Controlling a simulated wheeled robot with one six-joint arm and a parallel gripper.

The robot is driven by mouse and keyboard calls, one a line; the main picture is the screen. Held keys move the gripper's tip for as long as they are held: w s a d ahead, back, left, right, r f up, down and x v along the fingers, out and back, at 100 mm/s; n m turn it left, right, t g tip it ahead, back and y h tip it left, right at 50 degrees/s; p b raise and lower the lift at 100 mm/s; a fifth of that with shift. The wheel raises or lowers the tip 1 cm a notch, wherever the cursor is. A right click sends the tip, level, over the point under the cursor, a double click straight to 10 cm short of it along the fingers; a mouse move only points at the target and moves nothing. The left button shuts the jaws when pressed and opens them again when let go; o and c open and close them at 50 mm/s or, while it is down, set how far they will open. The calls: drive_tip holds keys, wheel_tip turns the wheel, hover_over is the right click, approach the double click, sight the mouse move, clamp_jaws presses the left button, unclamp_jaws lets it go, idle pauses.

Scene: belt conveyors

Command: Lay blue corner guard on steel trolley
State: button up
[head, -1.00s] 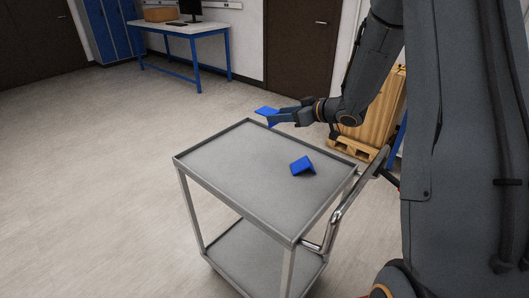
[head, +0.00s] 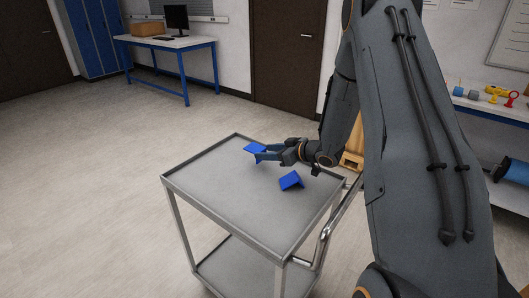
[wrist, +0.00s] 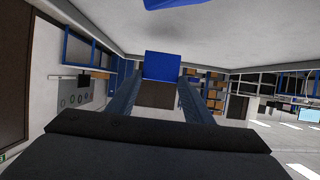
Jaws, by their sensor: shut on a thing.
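My gripper (head: 268,153) is shut on a blue corner guard (head: 254,148), an L-shaped piece, over the far part of the steel trolley (head: 225,200). In the wrist view the held guard (wrist: 162,66) sits between the two fingertips (wrist: 160,85). It looks low over the grey top, but I cannot tell whether it touches. A second blue corner guard (head: 291,180) lies on the trolley top, nearer and to the right, apart from the held one. Its edge also shows at the top of the wrist view (wrist: 168,3).
The trolley has a raised rim and a push handle (head: 328,235) on its right. Its top is bare on the left and near side. A shelf with coloured items (head: 490,97) stands at right. A blue-legged desk (head: 170,43) is at the back, with open floor between.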

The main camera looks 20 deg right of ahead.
drive_tip(key=shift+f, duration=0.25)
drive_tip(key=shift+f, duration=0.35)
drive_tip(key=o, duration=1)
drive_tip(key=shift+r, duration=0.1)
